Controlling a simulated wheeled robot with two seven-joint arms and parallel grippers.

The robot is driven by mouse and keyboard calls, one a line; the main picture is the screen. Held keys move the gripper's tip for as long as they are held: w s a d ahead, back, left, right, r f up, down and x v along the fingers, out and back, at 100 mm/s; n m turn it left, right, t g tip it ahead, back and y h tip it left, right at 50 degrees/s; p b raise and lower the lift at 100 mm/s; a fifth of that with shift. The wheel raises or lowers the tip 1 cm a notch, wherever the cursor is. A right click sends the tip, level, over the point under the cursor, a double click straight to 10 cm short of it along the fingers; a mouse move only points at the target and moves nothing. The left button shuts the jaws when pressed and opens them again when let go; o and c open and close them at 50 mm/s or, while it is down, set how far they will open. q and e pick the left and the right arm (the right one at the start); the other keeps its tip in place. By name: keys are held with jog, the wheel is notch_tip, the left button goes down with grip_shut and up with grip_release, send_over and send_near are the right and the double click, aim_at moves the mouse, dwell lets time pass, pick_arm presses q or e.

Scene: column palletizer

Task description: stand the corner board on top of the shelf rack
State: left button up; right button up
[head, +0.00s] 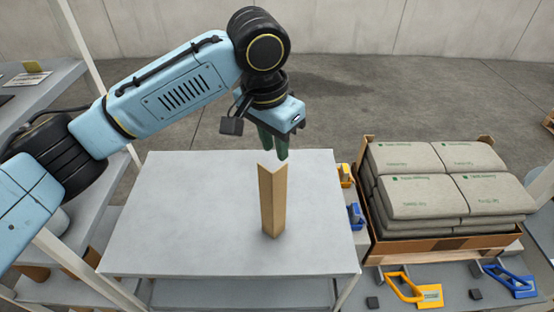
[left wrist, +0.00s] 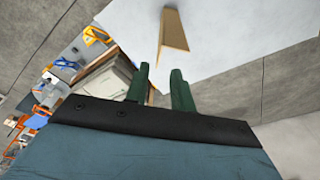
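The corner board (head: 272,200) is a tan, L-shaped strip. It stands upright on the grey top of the low shelf rack (head: 190,215), right of its middle. My left gripper (head: 273,150) points down just above the board's top end. In the left wrist view the green fingers (left wrist: 161,85) are apart with nothing between them. The board (left wrist: 174,32) shows beyond the fingertips, clear of them. My right gripper is not in view.
A pallet box (head: 440,243) of stacked grey bags (head: 430,195) stands right of the rack. Yellow (head: 415,290) and blue (head: 512,281) tools lie in front of it. Another shelf unit (head: 55,95) is at the left. The rack top is otherwise clear.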

pick_arm(q)
jog(key=r, duration=0.6)
jog(key=shift+s+a, duration=0.3)
jog(key=shift+f, duration=0.1)
